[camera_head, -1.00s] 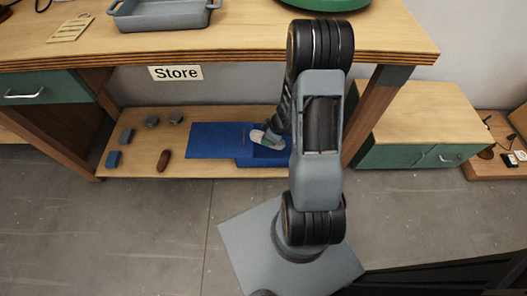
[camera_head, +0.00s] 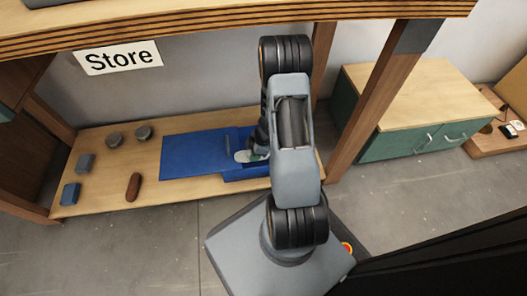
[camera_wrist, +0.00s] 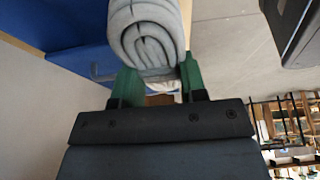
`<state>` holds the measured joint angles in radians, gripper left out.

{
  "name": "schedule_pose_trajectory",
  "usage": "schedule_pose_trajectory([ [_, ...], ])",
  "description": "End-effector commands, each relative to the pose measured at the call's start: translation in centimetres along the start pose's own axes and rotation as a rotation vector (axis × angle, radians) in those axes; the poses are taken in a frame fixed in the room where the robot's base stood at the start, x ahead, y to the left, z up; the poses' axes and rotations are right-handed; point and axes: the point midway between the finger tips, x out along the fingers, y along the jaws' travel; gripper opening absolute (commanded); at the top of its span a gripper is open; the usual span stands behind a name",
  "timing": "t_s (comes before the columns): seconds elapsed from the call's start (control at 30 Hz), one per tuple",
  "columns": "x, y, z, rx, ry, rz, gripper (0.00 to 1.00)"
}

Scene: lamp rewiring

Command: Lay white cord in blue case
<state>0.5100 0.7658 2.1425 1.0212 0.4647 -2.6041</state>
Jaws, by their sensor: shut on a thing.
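The white cord is a pale coiled bundle (camera_wrist: 147,32) in the wrist view, between the green fingers of my gripper (camera_wrist: 158,80), which is shut on it. In the head view the cord (camera_head: 246,156) shows as a small pale shape at the end of my arm, over the blue case. The blue case lies open on the low shelf, with a flat blue panel (camera_head: 188,156) to the left and its tray part (camera_head: 240,177) under my gripper. My arm hides the case's right end. I cannot tell whether the cord touches the case.
The low wooden shelf (camera_head: 100,160) also holds small grey blocks (camera_head: 85,163), a blue block (camera_head: 70,194) and a brown oval item (camera_head: 133,187) on its left. A table leg (camera_head: 380,90) stands right.

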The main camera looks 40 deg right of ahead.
Motion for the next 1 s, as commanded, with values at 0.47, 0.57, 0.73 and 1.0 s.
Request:
schedule_pose_trajectory([
  [0.47,3.4,6.7,8.5,-0.001,0.000,0.000,0.09],
  [0.57,4.0,7.2,9.4,-0.001,0.001,-0.001,0.09],
  [0.73,4.5,7.8,10.1,-0.002,0.000,0.000,0.09],
  [1.0,5.9,8.3,11.4,-0.001,0.001,-0.003,0.09],
])
